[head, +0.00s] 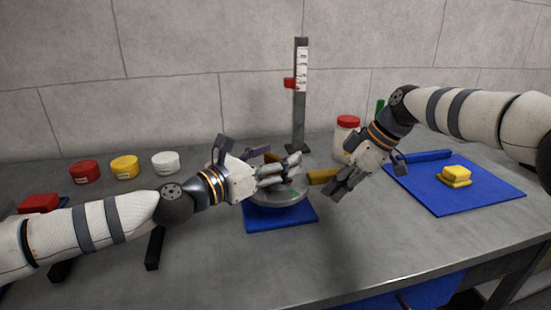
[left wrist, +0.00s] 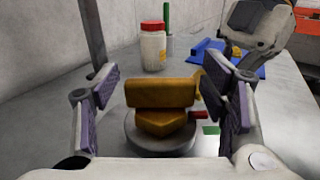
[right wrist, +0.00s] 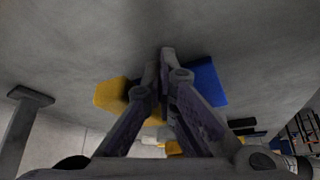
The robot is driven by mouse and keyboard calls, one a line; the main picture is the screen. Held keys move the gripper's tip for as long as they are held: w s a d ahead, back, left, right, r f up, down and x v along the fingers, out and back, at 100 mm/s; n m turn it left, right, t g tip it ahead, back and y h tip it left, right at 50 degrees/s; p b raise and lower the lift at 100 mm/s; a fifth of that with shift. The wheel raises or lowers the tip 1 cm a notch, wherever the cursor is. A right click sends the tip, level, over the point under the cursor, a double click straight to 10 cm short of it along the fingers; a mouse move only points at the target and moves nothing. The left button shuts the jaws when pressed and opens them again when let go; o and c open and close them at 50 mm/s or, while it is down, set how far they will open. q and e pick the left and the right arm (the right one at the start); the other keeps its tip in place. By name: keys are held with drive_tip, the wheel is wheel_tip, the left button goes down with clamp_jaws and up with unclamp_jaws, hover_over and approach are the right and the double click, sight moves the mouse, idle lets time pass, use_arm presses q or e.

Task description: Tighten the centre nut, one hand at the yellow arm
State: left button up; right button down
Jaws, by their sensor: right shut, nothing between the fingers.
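The round grey hub (head: 278,200) stands on a blue mat (head: 258,222). My left gripper (head: 290,170) is over the hub and hides most of its top. In the left wrist view its fingers are wide apart, with an orange-yellow bar (left wrist: 160,92) and a six-sided orange-yellow block (left wrist: 165,122), apparently the centre nut, between or beyond them. No grip on either shows. The yellow arm's end (head: 322,176) sticks out right of the hub. My right gripper (head: 340,188) is shut and empty beside that end; the yellow end (right wrist: 110,92) shows behind its fingers. Contact cannot be told.
A grey post (head: 300,110) with a scale and red slider stands behind the hub. A red-lidded jar (head: 346,135) is behind my right gripper. A blue mat (head: 490,192) with a yellow block (head: 455,176) lies right. Several lidded tubs (head: 125,167) stand left.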

use_arm(q)
drive_tip(key=shift+f, duration=0.15)
drive_tip(key=shift+s+a, duration=0.25)
drive_tip(key=v, duration=1.1)
drive_tip(key=shift+s+a, duration=0.1)
use_arm(e)
drive_tip(key=r, duration=0.4)
drive_tip(key=shift+s+r, duration=0.35)
drive_tip(key=shift+s, duration=0.05)
use_arm(q)
drive_tip(key=shift+s+r+p, duration=0.1)
drive_tip(key=shift+r+p, duration=0.25)
drive_tip(key=shift+r, duration=0.8)
use_arm(e)
drive_tip(key=shift+s+d+r, duration=0.1)
drive_tip(key=shift+s+r, duration=0.1)
drive_tip(key=shift+r, duration=0.85)
drive_tip(key=shift+s+d+r, duration=0.1)
drive_tip(key=shift+s+r, duration=0.05)
drive_tip(key=shift+r, duration=0.9)
